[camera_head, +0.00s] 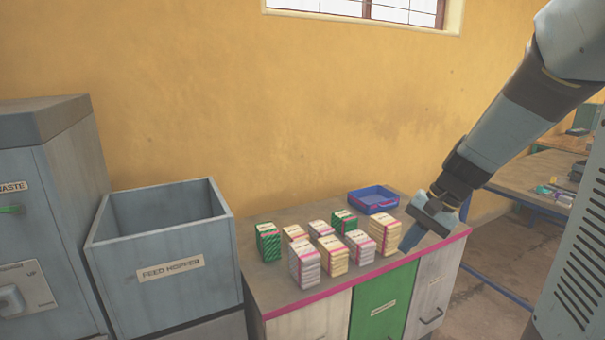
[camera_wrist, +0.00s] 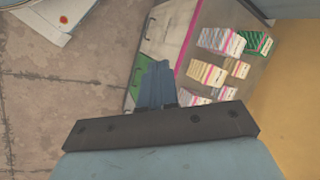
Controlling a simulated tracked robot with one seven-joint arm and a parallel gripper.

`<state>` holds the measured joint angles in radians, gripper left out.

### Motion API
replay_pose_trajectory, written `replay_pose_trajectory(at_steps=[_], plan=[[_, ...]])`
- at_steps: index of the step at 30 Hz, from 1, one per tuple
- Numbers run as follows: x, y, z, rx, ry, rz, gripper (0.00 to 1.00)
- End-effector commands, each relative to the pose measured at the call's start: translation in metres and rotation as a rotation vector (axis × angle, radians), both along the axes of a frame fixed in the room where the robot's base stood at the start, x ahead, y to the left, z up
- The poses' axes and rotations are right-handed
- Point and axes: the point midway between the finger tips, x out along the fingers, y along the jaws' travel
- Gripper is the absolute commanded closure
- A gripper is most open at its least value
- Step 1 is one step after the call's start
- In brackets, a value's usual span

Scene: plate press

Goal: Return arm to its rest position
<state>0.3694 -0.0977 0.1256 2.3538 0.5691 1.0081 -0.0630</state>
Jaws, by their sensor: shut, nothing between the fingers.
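My arm reaches down from the upper right in the head view. My gripper (camera_head: 410,238) is above the right front edge of the cabinet top, close to the stacks. In the wrist view, my gripper (camera_wrist: 157,82) shows its blue-grey fingers together, with nothing between them. It is shut and empty. Several small banded stacks stand on the cabinet, such as a cream stack (camera_head: 385,233) just left of the gripper and a green stack (camera_head: 268,242) at the left. I cannot tell from these views how high the fingertips are above the cabinet top.
The grey cabinet top (camera_head: 280,290) has a pink front edge. A blue tray (camera_head: 373,199) sits at its back. The open feed hopper (camera_head: 165,268) stands to the left, beside the waste unit (camera_head: 60,190). A table (camera_head: 545,175) is at the far right. Bare floor (camera_wrist: 60,100) lies in front.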

Motion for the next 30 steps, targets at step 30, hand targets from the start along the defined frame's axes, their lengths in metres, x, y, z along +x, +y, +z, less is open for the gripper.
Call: replay_pose_trajectory(at_steps=[30], plan=[[-0.135, -0.004, 0.106, -0.575, -0.512, 0.383, 1.0]])
